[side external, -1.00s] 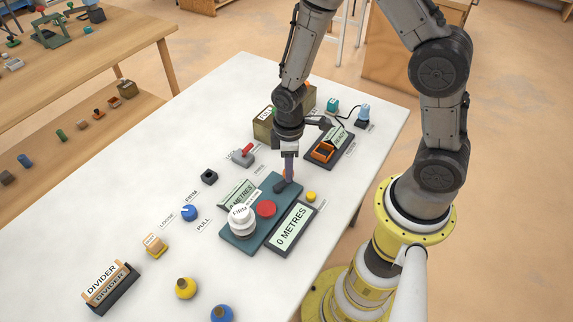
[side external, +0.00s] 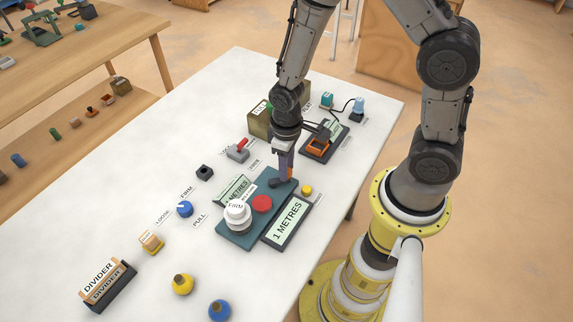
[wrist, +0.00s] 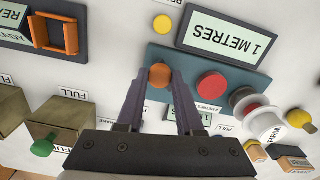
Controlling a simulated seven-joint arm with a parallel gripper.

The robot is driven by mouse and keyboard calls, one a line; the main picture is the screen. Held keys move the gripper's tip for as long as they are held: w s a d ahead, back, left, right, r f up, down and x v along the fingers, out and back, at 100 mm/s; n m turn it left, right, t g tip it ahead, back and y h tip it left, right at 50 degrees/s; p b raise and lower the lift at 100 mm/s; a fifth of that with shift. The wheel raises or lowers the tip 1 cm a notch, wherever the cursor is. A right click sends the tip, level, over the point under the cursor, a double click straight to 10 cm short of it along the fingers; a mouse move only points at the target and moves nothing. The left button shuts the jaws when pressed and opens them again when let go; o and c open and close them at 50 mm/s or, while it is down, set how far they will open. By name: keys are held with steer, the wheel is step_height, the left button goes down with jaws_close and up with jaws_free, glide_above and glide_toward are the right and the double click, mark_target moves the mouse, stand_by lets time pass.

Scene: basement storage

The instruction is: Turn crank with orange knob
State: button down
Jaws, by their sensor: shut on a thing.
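The orange knob (wrist: 159,75) shows in the wrist view between the fingers of my gripper (wrist: 160,88), which is shut on it. In the side view my gripper (side external: 283,173) points down over the far end of a teal base (side external: 232,238), and the knob is mostly hidden by the fingers. A dark crank part (side external: 276,184) shows beside the fingertips on that base. The base also carries a red button (side external: 262,203) and a white spool-like piece (side external: 238,214) labelled FIRM. The display (side external: 287,221) beside the base reads 1 METRES.
A small yellow button (side external: 307,190) sits close to my gripper. A red-handled lever (side external: 239,150), an orange-framed device (side external: 318,146) and a box (side external: 262,123) stand around it. Blue and yellow knobs and a DIVIDER holder (side external: 108,285) lie toward the near end; white tabletop between them is clear.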

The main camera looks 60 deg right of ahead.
steer(key=c, duration=0.5)
jaws_free()
steer(key=shift+c, duration=0.2)
steer(key=shift+r, duration=0.1)
step_height(320, 180, up, 14)
